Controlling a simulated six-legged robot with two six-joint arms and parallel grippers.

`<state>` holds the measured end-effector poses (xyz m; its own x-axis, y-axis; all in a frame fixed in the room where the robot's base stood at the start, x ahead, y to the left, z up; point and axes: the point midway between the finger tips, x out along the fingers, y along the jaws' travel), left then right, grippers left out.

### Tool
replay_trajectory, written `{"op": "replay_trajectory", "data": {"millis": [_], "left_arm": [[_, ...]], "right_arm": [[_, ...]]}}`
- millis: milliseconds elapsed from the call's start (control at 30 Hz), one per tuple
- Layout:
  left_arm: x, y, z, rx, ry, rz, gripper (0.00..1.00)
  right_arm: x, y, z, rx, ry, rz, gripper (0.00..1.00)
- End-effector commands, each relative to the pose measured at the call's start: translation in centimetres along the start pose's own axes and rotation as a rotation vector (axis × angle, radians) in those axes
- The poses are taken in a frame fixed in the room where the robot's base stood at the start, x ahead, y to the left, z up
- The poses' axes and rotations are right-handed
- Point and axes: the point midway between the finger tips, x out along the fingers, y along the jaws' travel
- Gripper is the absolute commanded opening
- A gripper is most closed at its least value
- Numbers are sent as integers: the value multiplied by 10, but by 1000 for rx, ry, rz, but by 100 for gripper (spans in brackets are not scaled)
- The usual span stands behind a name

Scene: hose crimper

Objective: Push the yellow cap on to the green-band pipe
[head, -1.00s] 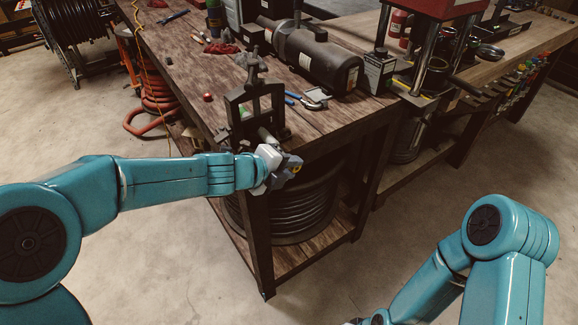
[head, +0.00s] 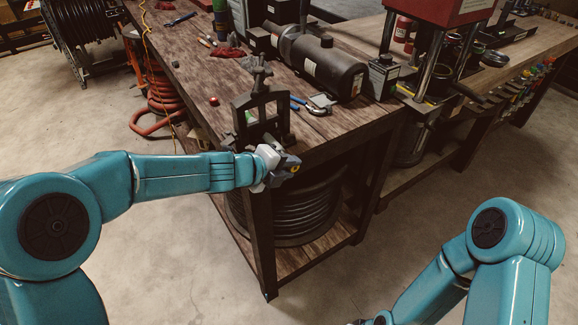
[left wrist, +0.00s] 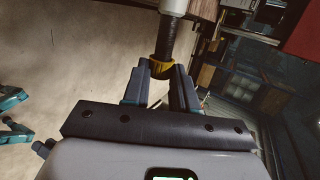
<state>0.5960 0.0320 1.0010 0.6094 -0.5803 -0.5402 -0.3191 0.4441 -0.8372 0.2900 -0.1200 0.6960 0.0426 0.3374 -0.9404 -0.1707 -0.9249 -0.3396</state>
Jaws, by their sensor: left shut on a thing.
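The yellow cap (left wrist: 161,68) sits between the fingertips of my left gripper (left wrist: 160,72), which is shut on it. In the left wrist view a dark pipe (left wrist: 168,40) runs up from the cap, its near end meeting the cap; how far the cap is over it I cannot tell. A pale sleeve or holder surrounds the pipe's far part. No green band can be made out. In the head view my left gripper (head: 286,165) is at the bench's front corner, just below and right of the dark vise (head: 258,113). My right gripper is out of view.
The wooden bench (head: 190,75) carries a dark motor-like cylinder (head: 328,66), a clamp (head: 319,103) and small tools. A black hose coil (head: 300,210) lies on its lower shelf. A red press (head: 450,12) stands right. The floor in front is clear.

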Motion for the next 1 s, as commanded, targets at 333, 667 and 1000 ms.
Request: {"op": "replay_trajectory", "data": {"millis": [333,667,1000], "left_arm": [[0,0,3,0,-4,-1,57],[-30,-2,4,0,-7,-1,57],[-120,-4,4,0,-8,-1,57]], "right_arm": [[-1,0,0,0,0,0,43],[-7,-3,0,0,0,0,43],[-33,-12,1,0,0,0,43]]}}
